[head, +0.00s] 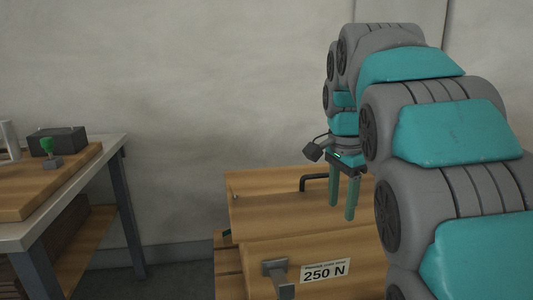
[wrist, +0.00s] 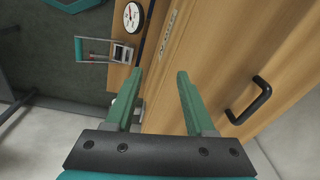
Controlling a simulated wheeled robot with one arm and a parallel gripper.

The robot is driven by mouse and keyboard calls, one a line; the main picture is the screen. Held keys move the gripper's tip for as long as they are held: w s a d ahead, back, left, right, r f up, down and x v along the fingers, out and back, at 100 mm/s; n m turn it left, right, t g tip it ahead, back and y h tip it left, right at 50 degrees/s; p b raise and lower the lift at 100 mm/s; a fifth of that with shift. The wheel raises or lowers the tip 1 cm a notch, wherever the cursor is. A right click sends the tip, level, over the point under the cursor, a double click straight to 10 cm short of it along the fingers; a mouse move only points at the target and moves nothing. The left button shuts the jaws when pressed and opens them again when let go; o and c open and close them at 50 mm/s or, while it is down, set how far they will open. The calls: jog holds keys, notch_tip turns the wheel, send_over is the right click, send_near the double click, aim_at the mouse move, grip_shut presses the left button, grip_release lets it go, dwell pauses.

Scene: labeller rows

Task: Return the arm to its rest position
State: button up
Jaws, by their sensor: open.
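My gripper (head: 343,192) hangs with its green fingers pointing down, above the wooden crate (head: 262,208) in the head view. In the wrist view my gripper (wrist: 158,90) shows two green fingers spread apart with nothing between them. My grey and teal arm fills the right side of the head view and hides part of the crate. The crate has a black handle (head: 313,180) on its top, and the handle also shows in the wrist view (wrist: 250,100), right of the fingers.
A label reading 250 N (head: 325,270) and a metal latch (head: 277,272) are on the crate's front. A workbench (head: 118,148) at left bears a dark box (head: 62,140) and a green-knobbed stamp (head: 48,150). A round gauge (wrist: 132,17) shows in the wrist view. A wall stands behind.

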jog(key=s+f+n+g, duration=0.1)
jog(key=s+f+n, duration=0.3)
jog(key=s+f, duration=0.3)
jog(key=s+f+n+g, duration=0.1)
jog(key=s+f+n, duration=0.3)
jog(key=s, duration=1)
jog(key=s+f+n, duration=0.5)
jog(key=s+f, duration=0.5)
jog(key=shift+s+a+f+g+y, duration=0.2)
jog(key=shift+f+g+y, duration=0.1)
jog(key=shift+f+g, duration=0.1)
